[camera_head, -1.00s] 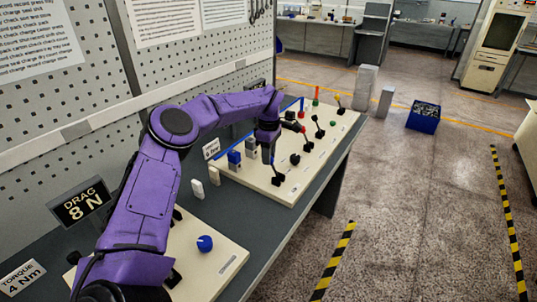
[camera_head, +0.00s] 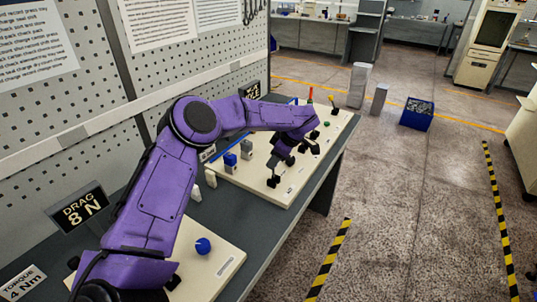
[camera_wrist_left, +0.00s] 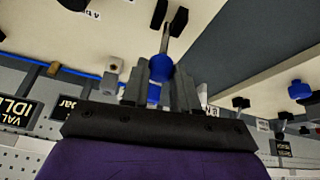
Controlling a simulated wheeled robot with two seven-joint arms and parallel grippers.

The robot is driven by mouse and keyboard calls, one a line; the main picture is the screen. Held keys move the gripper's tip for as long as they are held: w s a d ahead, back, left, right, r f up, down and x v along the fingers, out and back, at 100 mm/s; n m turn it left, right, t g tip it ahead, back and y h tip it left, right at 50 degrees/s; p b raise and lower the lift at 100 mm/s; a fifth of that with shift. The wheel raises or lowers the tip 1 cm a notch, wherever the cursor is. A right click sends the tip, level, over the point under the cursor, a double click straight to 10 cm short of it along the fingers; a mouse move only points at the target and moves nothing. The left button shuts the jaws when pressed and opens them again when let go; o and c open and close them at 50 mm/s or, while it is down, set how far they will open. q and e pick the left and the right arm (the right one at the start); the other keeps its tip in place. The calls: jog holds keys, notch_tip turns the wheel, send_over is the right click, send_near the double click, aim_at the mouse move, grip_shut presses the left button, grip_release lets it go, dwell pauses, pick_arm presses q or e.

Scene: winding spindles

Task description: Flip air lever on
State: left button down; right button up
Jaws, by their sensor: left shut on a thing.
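A lever with a blue ball knob (camera_wrist_left: 160,68) and a thin metal stem shows in the left wrist view, its black base at the top of that picture. A partly cut-off label beginning with "A" is near it. My left gripper (camera_wrist_left: 163,80) has its two grey fingers closed around the knob. In the head view my left gripper (camera_head: 284,152) is low over the middle of the far cream panel (camera_head: 240,178). My purple forearm and wrist hide the knob there. My right gripper is not in view.
Black levers (camera_head: 273,181) stand near the panel's front edge. A near panel carries a blue knob (camera_head: 203,246). A blue bin (camera_head: 417,114) sits on the open floor to the right.

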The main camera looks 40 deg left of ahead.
pick_arm(q)
jog(key=shift+w+d+f+g+y, duration=0.15)
jog(key=shift+d+f+y, duration=0.15)
jog(key=shift+d+y, duration=0.7)
jog(key=shift+w+d+f+g+y, duration=0.1)
jog(key=shift+d+f+y, duration=0.15)
jog(key=shift+d+y, duration=0.75)
jog(key=shift+w+d+f+g+y, duration=0.25)
jog(key=shift+d+y, duration=0.35)
jog(key=shift+y, duration=0.7)
jog(key=shift+s+f, duration=0.1)
jog(key=shift+s, duration=0.1)
jog(key=c, duration=0.9)
grip_release()
jog(key=shift+w+d, duration=0.1)
jog(key=b+v, duration=0.3)
jog(key=v, duration=0.7)
jog(key=shift+d, duration=0.25)
